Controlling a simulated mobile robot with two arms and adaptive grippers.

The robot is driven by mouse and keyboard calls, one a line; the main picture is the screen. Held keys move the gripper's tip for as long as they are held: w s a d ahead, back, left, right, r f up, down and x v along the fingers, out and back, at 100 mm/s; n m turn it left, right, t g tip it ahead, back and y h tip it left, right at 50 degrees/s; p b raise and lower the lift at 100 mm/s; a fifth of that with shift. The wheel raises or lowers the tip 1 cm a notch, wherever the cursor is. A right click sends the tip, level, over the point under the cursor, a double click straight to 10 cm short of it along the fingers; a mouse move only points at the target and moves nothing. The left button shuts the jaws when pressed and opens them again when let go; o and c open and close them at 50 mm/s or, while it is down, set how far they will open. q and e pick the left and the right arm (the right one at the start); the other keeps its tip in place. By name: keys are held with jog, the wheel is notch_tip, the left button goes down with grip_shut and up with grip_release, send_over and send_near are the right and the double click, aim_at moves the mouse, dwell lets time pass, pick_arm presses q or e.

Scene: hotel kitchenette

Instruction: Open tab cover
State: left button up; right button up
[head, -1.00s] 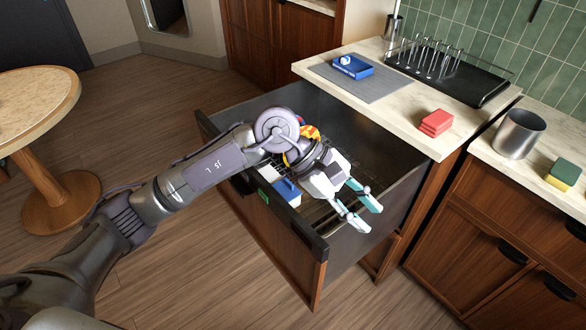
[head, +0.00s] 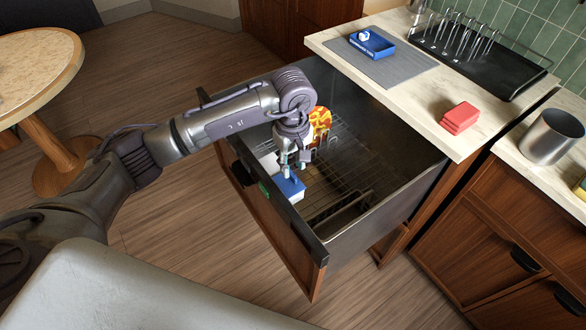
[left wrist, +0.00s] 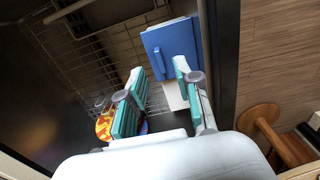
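A blue cover (head: 290,189) with a small raised ridge sits on a white part inside the open drawer, near its front-left wall. In the left wrist view the blue cover (left wrist: 168,45) shows its ridge on the left side, with white surface (left wrist: 174,96) below it. My left gripper (head: 292,166) points down into the drawer, just beside and above the cover. In the left wrist view its teal fingers (left wrist: 161,92) are apart with nothing gripped between them. Whether a finger touches the cover I cannot tell. My right gripper is in neither current view.
The drawer (head: 400,180) is pulled out and has a wire rack. An orange-yellow patterned item (head: 320,122) stands behind my gripper.

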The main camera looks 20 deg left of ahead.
aim_at(293, 175)
pick_arm(q)
notch_tip(293, 175, down, 2)
jog(key=shift+s+f, duration=0.1)
jog(key=shift+f, duration=0.75)
grip_shut()
pick_arm(e)
jog(key=shift+w+a+r, duration=0.1)
jog(key=shift+w+r, duration=0.25)
jog(key=shift+w, duration=0.1)
jog(key=shift+w, duration=0.1)
